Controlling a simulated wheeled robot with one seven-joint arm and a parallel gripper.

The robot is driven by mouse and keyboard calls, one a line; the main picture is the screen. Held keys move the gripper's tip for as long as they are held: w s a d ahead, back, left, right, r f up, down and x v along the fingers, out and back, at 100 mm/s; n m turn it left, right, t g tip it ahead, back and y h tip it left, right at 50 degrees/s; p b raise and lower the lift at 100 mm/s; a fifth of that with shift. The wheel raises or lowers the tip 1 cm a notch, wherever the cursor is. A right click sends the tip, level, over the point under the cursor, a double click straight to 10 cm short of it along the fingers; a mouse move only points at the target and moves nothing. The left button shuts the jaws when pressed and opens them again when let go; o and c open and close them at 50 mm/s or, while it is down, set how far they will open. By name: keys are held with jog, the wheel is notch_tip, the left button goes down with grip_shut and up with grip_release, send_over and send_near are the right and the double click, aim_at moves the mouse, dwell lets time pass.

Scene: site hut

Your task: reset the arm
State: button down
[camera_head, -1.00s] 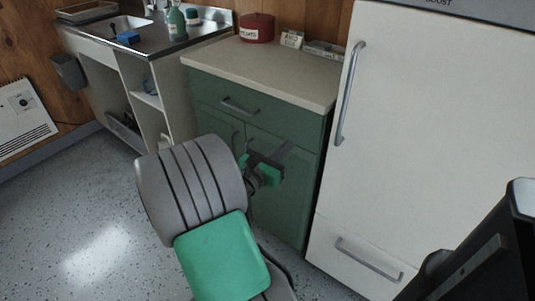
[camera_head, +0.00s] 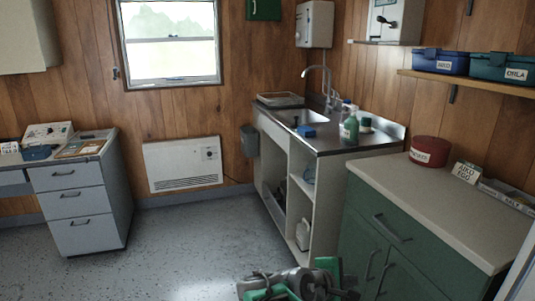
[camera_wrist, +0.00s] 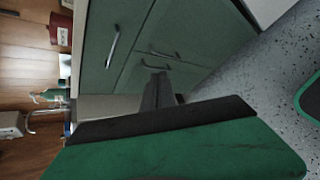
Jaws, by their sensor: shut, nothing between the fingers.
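My gripper (camera_head: 332,277) shows at the bottom edge of the head view, low in front of the green cabinet (camera_head: 379,247). Its green and black parts are visible with part of my grey and green arm beside it. In the wrist view, my gripper (camera_wrist: 160,90) reaches toward the green cabinet doors and handles, apart from them as far as I can tell. The fingers are shut and nothing shows between them.
The counter (camera_head: 440,196) carries a red tin (camera_head: 430,151) and a small sign (camera_head: 464,172). A sink unit (camera_head: 318,184) with bottles stands behind it. A white heater (camera_head: 183,164) and a grey drawer unit (camera_head: 80,206) stand farther left. The speckled floor (camera_head: 190,250) between is clear.

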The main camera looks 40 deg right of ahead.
jog(key=w+a+r+m+t+y+p, duration=0.4)
jog(key=w+a+r+p, duration=0.35)
jog(key=a, duration=0.45)
jog(key=a+r+m+y+p, duration=0.1)
jog(key=a+r+y+p, duration=0.1)
jog(key=a, duration=0.5)
jog(key=a+r+m+y+p, duration=0.1)
jog(key=a+r+y+p, duration=0.2)
jog(key=a, duration=0.4)
jog(key=a+r+m+g+y+p, duration=0.1)
jog(key=a+r+y+p, duration=0.1)
jog(key=a+r+p, duration=0.3)
jog(key=a+r, duration=0.1)
jog(key=a, duration=0.2)
jog(key=shift+w, duration=0.25)
jog(key=shift+r, duration=0.1)
